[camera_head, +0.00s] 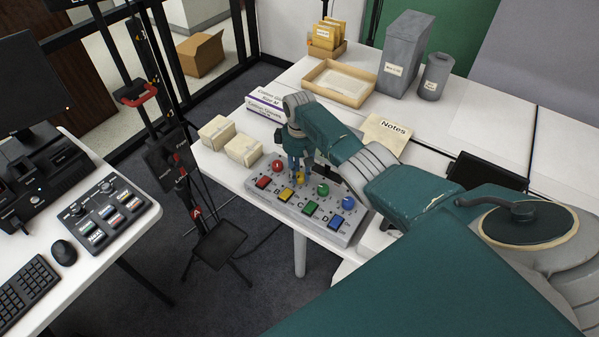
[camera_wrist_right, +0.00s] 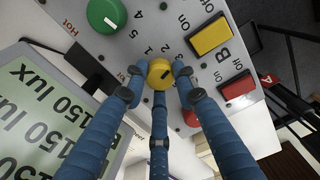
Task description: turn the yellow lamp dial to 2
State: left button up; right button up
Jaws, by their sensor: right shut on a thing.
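The yellow dial (camera_head: 300,179) is a small round knob on the grey control panel (camera_head: 253,190), in a row with a red, a green and a blue knob. In the right wrist view the yellow dial (camera_wrist_right: 160,73) sits between the blue fingers of my right gripper (camera_wrist_right: 160,80), which are shut around it. A dark pointer line crosses its face. Some printed numbers show beside it, but I cannot tell which one it points at. In the head view my right gripper (camera_head: 299,165) reaches down onto the dial from above. My left gripper is not in view.
Red (camera_head: 263,182), yellow (camera_head: 286,194), green (camera_head: 310,208) and blue (camera_head: 336,223) buttons line the panel's front. The green knob (camera_wrist_right: 106,14) is close to my fingers. Cream boxes (camera_head: 243,150) and a Notes folder (camera_head: 388,133) lie nearby on the white table.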

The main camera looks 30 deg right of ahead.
aim_at(300, 175)
jog(key=n, duration=0.5)
jog(key=shift+w, duration=0.1)
jog(key=shift+r, duration=0.1)
dwell(0.4)
jog(key=o, duration=1.1)
jog(key=shift+o, duration=0.2)
jog(key=shift+r, duration=0.15)
notch_tip(300, 175, up, 12)
jog(key=shift+f, duration=0.2)
jog(key=shift+f, duration=0.1)
